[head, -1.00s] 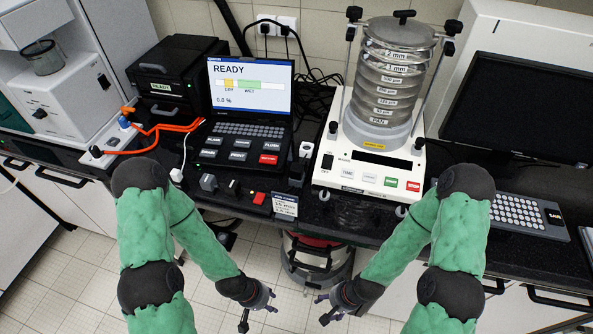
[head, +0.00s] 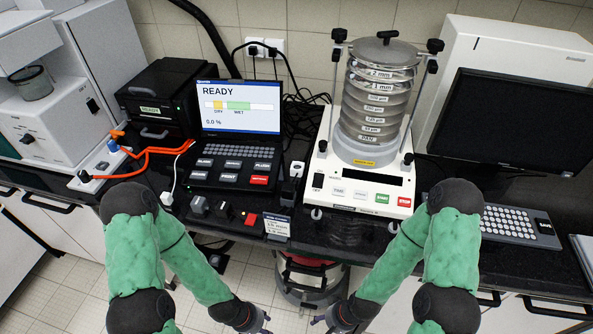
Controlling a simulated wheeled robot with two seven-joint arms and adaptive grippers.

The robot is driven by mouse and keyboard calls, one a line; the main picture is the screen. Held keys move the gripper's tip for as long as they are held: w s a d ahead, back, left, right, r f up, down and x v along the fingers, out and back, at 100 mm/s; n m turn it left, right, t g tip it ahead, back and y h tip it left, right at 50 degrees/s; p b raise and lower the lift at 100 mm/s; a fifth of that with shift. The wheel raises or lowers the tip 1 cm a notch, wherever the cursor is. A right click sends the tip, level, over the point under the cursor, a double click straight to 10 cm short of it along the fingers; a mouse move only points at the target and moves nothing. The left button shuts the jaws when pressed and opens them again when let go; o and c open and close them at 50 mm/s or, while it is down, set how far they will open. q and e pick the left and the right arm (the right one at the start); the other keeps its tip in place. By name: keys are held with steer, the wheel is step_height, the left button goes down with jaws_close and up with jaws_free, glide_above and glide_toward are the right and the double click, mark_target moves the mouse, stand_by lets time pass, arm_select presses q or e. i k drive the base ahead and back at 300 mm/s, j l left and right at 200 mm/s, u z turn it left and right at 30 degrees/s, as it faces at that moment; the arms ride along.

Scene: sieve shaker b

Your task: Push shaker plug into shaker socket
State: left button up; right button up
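The white sieve shaker (head: 366,190) stands on the black bench right of centre, with its sieve stack upright. A small white socket-like block (head: 297,169) sits just left of the shaker, with a dark piece (head: 288,191) below it. A white plug-like end (head: 168,198) on a white cable lies at the bench front, left of the laptop. I cannot tell for certain which is the shaker's plug or socket. My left gripper (head: 262,326) and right gripper (head: 327,324) are low in front of the bench, cut by the bottom edge. Their visible fingers look spread and empty.
A laptop-like terminal (head: 238,107) shows READY. Several small blocks (head: 224,210) and a sign (head: 277,228) line the bench front. A wall outlet (head: 265,47) holds dark plugs. A monitor (head: 503,115) and keyboard (head: 508,224) are at right. Orange tubing (head: 150,151) lies at left.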

mark_target(288, 189)
steer(key=j+z, duration=0.15)
steer(key=z, duration=0.3)
steer(key=j+z, duration=0.1)
steer(key=z, duration=0.35)
steer(key=j+z, duration=0.2)
steer(key=z, duration=0.25)
steer(key=j+z, duration=0.1)
steer(key=z, duration=0.35)
